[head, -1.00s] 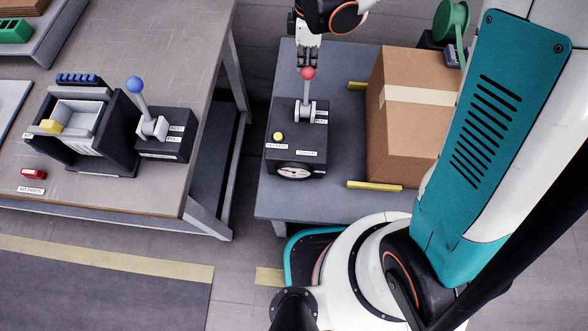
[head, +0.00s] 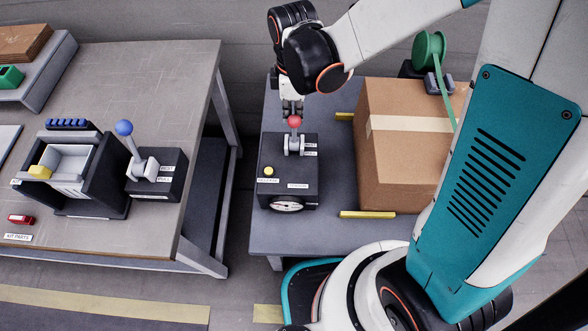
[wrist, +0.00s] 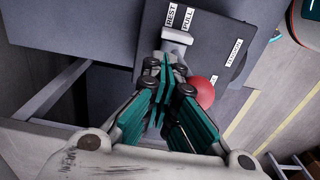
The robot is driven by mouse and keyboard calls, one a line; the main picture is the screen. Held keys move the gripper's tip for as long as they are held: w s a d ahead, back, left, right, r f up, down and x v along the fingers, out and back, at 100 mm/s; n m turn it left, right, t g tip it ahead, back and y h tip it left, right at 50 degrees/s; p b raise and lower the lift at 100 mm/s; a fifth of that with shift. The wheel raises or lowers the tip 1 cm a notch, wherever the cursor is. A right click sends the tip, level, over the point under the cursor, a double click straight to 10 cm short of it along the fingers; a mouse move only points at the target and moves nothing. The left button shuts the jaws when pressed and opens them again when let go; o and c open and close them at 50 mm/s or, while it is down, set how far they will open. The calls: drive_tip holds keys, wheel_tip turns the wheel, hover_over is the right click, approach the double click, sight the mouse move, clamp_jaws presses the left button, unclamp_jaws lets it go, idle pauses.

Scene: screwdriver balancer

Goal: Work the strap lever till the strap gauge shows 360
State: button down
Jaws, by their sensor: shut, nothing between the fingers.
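The strap lever is a short grey stick with a red ball knob (head: 294,122) on a black tension box (head: 290,178). It looks foreshortened, leaning toward the near, PULL side. The strap gauge (head: 287,205) is a round white dial on the box's near face, too small to read. My gripper (head: 291,105) is just behind the knob. In the wrist view my gripper's fingers (wrist: 163,72) are shut and empty. The red knob (wrist: 204,92) is beside them on the right; whether they touch is unclear.
A yellow button (head: 268,171) sits on the box. A cardboard carton (head: 400,165) stands to the right with a green strap reel (head: 429,50) behind it. On the left table (head: 165,85) is another lever with a blue knob (head: 124,128).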

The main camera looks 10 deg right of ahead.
drive_tip(key=shift+s+a, duration=0.55)
drive_tip(key=shift+s, duration=2.1)
drive_tip(key=w+d, duration=0.2)
drive_tip(key=w, duration=0.8)
drive_tip(key=shift+s, duration=0.1)
drive_tip(key=shift+s+a, duration=1)
drive_tip(key=shift+s, duration=4)
drive_tip(key=w+d, duration=0.2)
drive_tip(key=w, duration=0.8)
